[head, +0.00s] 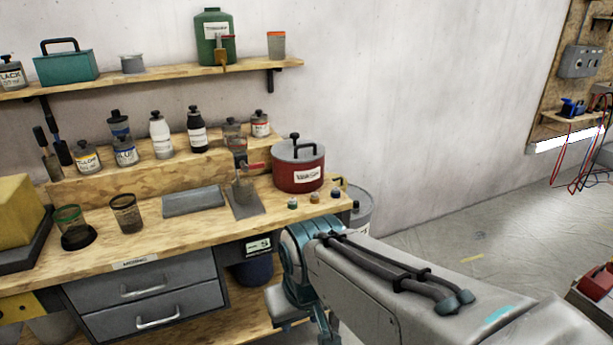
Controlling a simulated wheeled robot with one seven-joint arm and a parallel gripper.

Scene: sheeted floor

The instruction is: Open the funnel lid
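No thing is plainly recognisable as a funnel with a lid. A small grey dispenser (240,158) with a red lever stands on the bench over a sloped grey plate (246,200); it is too small to tell whether it has a funnel or lid. Right of it is a red pot (298,178) labelled like "VARNISH", its grey lid with black knob (295,147) seated on top. My arm reaches in from the lower right. My gripper (300,318) seems to point down in front of the bench's right end, apart from these things; its fingers are not clear.
The wooden bench (170,235) carries paint bottles on a raised step, two cups at left and small knobs near its front right. A wall shelf (160,78) holds a green jug (214,38) and a teal box (66,65). Drawers are below. The floor at right is mostly open.

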